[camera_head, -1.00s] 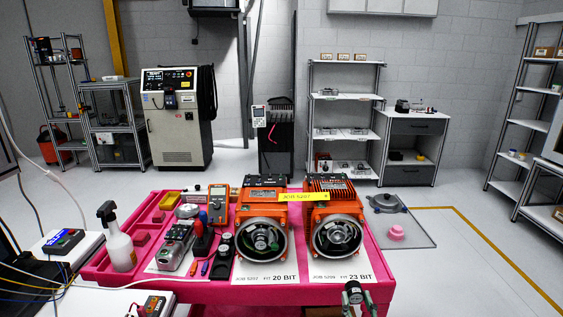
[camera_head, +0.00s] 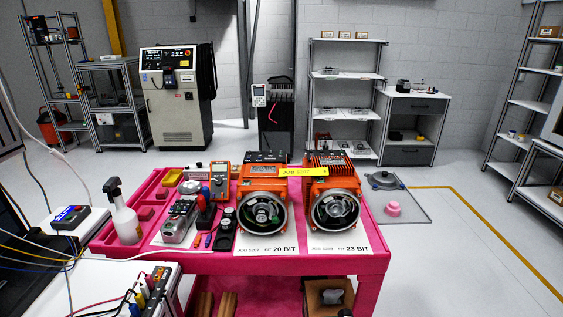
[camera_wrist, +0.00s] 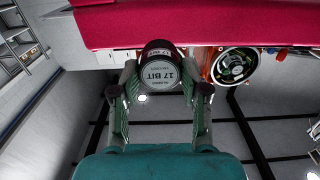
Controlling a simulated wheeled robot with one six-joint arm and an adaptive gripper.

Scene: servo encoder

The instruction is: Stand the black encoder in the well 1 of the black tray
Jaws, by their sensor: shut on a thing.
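In the wrist view my gripper (camera_wrist: 160,82) is shut on a black round encoder (camera_wrist: 159,52), whose grey end face reads "17 BIT". The fingers press on its two sides, and it is clear of the pink cart. In the head view only a small dark piece shows at the bottom edge, below the cart front; I cannot tell which part it is. A narrow black tray (camera_head: 224,242) lies on the cart between the hand tools and the left orange motor. Its wells are too small to read, and their numbers cannot be made out.
Two orange motors (camera_head: 262,203) (camera_head: 334,203) with open round fronts stand on the pink cart (camera_head: 345,263), right of the tray. Tools, a multimeter (camera_head: 220,180) and a spray bottle (camera_head: 124,215) crowd the left. An open box (camera_head: 328,297) sits on the lower shelf.

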